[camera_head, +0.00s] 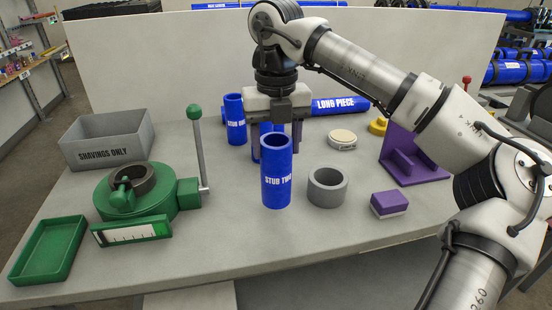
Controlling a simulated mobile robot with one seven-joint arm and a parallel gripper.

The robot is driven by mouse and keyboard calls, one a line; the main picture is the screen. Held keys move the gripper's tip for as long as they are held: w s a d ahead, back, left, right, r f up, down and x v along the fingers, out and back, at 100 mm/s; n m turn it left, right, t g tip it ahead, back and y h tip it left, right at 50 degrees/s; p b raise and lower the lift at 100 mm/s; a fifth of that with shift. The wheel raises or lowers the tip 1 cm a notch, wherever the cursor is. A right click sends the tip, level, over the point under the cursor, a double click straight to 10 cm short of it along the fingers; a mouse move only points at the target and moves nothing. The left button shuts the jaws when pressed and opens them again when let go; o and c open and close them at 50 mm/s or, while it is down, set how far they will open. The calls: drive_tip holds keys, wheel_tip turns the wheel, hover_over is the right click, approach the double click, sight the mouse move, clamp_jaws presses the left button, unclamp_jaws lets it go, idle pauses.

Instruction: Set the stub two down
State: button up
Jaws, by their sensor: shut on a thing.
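Stub two (276,184) is a blue, open-topped tube with a white label, upright near the middle of the bench. The tube hides part of the fingers. I cannot tell whether the tube's lower end touches the bench top (250,237) or hangs slightly above it. A bit of blue shows between the fingers behind the rim; I cannot tell what it is.
A grey ring (327,187) stands close right of stub two, with a purple block (389,204) beyond. A green fixture (135,195) with an upright lever (200,150) is left.

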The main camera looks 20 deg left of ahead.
sight(276, 161)
drive_tip(key=shift+f, duration=2.05)
drive_tip(key=shift+f, duration=0.15)
drive_tip(key=o, duration=1.4)
wheel_tip(276, 161, up, 13)
drive_tip(key=shift+f, duration=0.2)
